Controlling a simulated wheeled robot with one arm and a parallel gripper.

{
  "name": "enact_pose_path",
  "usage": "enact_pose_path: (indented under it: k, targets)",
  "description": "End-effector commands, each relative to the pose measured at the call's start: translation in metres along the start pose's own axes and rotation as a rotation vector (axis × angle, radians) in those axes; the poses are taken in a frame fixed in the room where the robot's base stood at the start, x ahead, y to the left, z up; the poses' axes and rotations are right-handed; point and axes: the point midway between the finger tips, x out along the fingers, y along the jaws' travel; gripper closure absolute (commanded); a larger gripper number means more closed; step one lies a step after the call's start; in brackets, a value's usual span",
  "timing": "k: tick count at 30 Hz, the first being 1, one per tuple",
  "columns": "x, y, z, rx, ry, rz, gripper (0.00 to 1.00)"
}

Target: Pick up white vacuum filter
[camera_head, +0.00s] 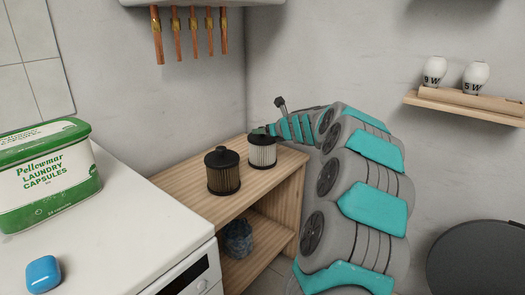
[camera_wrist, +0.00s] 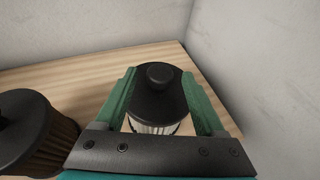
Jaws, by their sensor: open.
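The white vacuum filter (camera_head: 262,152) has a dark cap and pale pleated sides. It stands upright near the back corner of the wooden bench. In the wrist view the filter (camera_wrist: 158,100) sits between the two green fingers of my gripper (camera_wrist: 160,88), one finger on each side of its dark cap. My gripper (camera_head: 262,131) is open, close to the top of the filter in the head view. Whether the fingers touch the filter cannot be told. The lower part of the filter is partly hidden by the gripper body in the wrist view.
A brown pleated filter with a black cap (camera_head: 223,172) stands just left of the white one. It also shows in the wrist view (camera_wrist: 35,128). Walls close in behind the wooden bench (camera_head: 190,180). A white appliance (camera_head: 130,220) stands at the left, with a laundry capsule tub (camera_head: 48,180).

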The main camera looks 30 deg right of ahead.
Motion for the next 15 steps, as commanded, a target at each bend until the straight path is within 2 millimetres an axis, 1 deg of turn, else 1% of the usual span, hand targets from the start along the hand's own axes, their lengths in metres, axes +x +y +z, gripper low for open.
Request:
enact_pose_path:
  k: [2, 3, 15]
  targets:
    - [-0.0003, 0.0000, 0.0001, 0.000, 0.000, 0.000, 0.29]
    - [-0.0003, 0.0000, 0.0001, 0.000, 0.000, 0.000, 0.31]
    - [-0.0005, 0.0001, -0.0001, 0.000, 0.000, 0.000, 0.76]
